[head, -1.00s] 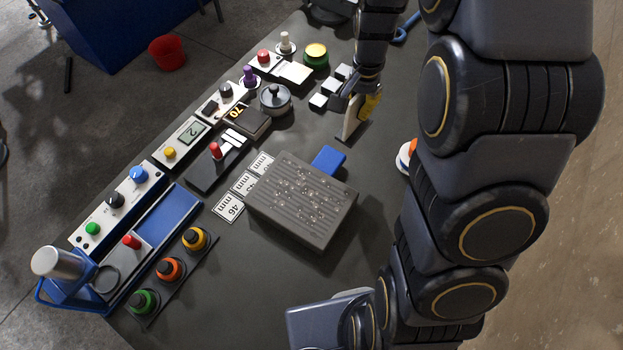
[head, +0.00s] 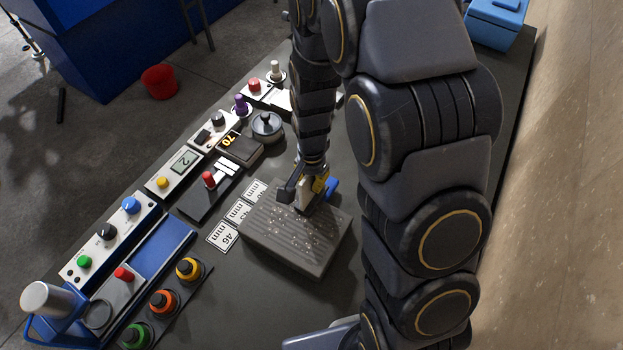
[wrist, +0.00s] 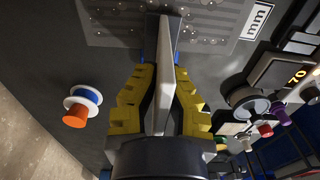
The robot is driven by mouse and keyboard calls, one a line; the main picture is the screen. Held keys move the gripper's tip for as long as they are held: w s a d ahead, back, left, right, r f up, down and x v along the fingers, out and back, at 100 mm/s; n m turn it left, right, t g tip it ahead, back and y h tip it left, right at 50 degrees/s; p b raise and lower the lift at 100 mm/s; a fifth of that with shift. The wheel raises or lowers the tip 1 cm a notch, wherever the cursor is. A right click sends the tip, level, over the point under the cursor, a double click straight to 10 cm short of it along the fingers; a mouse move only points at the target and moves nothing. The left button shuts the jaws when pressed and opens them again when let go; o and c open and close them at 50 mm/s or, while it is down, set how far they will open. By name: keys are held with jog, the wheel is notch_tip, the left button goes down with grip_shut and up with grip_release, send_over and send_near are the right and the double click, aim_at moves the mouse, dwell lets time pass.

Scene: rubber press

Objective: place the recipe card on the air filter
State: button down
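The recipe card appears to be the thin pale plate (wrist: 164,45) between my gripper's yellow fingers in the wrist view. My gripper (wrist: 160,75) is shut on it, and the card stands on edge. In the head view my gripper (head: 306,190) is over the far part of a grey ribbed block, which I take as the air filter (head: 285,245). Clear drops or beads dot its top. The ribbed top also shows in the wrist view (wrist: 105,30), beyond the card's tip. I cannot tell whether the card touches it.
White "mm" cards (head: 238,212) lie along the filter's left side. A blue piece (head: 332,187) is just behind it. A black-lidded pot (head: 267,126) and control boxes with knobs (head: 107,231) line the left. A blue-and-orange spool (wrist: 83,105) shows in the wrist view.

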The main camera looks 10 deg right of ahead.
jog(key=shift+f, duration=0.15)
jog(key=c, duration=1.2)
grip_release()
jog(key=shift+o, duration=0.2)
notch_tip(320, 180, up, 12)
jog(key=shift+r, duration=0.2)
jog(key=s+r+n, duration=0.4)
jog(key=s, duration=0.6)
jog(key=s+d+r+n+g, duration=0.1)
jog(key=s+r+n, duration=0.3)
jog(key=s, duration=0.7)
jog(key=shift+d+n+g, duration=0.15)
jog(key=shift+n+g, duration=0.15)
jog(key=shift+n, duration=0.2)
jog(key=shift+r, duration=0.1)
